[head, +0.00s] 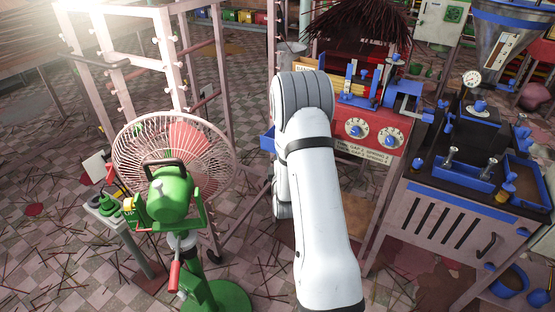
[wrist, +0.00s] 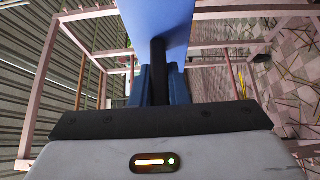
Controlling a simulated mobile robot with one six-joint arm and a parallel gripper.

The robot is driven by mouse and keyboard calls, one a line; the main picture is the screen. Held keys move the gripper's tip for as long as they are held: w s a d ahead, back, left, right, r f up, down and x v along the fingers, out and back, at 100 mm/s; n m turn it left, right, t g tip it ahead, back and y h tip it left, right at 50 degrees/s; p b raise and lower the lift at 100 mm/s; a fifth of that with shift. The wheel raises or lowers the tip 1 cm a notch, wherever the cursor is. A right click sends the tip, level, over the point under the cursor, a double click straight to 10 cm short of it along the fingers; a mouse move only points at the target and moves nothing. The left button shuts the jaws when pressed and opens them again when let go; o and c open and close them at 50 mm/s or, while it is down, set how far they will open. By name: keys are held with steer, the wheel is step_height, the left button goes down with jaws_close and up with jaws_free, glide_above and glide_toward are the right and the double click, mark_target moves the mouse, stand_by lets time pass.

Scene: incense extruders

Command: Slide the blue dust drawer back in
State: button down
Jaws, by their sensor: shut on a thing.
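The blue dust drawer (wrist: 185,22) fills the top middle of the wrist view as a flat blue panel. A dark bar handle stands out from it toward me. My gripper (wrist: 159,88) has its two blue fingers closed on either side of this handle. In the head view a blue corner, seemingly the drawer (head: 267,141), sticks out at the left of the red machine (head: 372,132), beside my white arm. My arm hides my gripper and most of the drawer there, so how far it stands out cannot be told.
A green fan (head: 172,190) stands left of my arm, close to a pink rack (head: 160,60). A dark-topped bench (head: 470,225) with blue trays is at the right. The checkered floor at the lower left has scattered sticks.

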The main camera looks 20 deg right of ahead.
steer(key=shift+w+d+r+p, duration=0.1)
steer(key=shift+w+d+p, duration=0.3)
steer(key=shift+w+d, duration=0.55)
steer(key=shift+w+d+b, duration=0.15)
steer(key=shift+d+b, duration=0.2)
steer(key=shift+d, duration=0.1)
steer(key=shift+w+d+b, duration=0.95)
steer(key=shift+w+d, duration=0.3)
steer(key=shift+d, duration=0.35)
steer(key=shift+w+d+b, duration=0.95)
steer(key=shift+w+d, duration=0.3)
steer(key=shift+d, duration=0.3)
steer(key=shift+w+d+b, duration=0.95)
steer(key=shift+w+d, duration=0.3)
steer(key=shift+d, duration=0.35)
steer(key=shift+d, duration=0.1)
steer(key=shift+w+d+b, duration=1.6)
steer(key=shift+w+d, duration=0.15)
steer(key=shift+d, duration=0.3)
steer(key=c, duration=1.3)
jaws_free()
steer(key=shift+o, duration=0.3)
steer(key=o, duration=1.2)
